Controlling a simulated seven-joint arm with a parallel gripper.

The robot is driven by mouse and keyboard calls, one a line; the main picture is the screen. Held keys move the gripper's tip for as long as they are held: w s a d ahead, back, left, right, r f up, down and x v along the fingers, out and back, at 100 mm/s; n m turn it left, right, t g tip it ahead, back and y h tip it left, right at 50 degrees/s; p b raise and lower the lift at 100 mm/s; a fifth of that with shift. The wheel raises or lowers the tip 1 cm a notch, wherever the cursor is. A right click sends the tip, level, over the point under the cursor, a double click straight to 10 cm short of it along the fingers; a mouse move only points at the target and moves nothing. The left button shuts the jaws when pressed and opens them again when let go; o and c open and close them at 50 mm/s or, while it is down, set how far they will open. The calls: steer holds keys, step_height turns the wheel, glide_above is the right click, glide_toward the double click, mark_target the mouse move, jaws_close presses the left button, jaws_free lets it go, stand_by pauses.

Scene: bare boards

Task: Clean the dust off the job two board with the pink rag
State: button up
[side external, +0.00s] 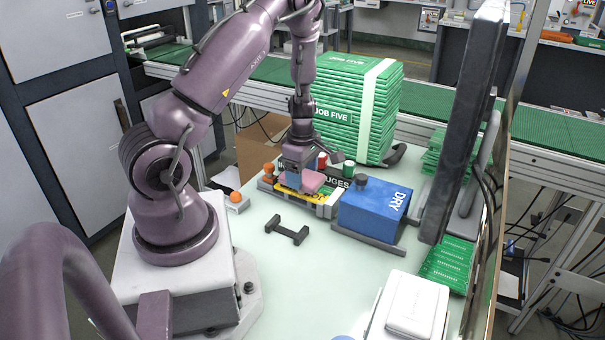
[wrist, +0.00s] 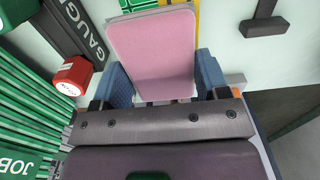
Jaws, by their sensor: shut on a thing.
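The pink rag (side external: 312,181) looks like a flat, folded pad. In the wrist view the pink rag (wrist: 153,50) sits between the blue fingers of my gripper (wrist: 164,80). A green board edge (wrist: 164,4) and a yellow strip (wrist: 196,14) show just beyond the rag. I cannot read a job two label on any board. Whether the rag touches what lies under it is hidden.
A tall JOB FIVE stack (side external: 345,110) stands behind my gripper. A blue DRY box (side external: 372,212) stands to the right, and a black bracket (side external: 287,231) lies in front. Green boards (side external: 449,262) lie at the far right.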

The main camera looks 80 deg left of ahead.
steer(key=shift+r, duration=3.35)
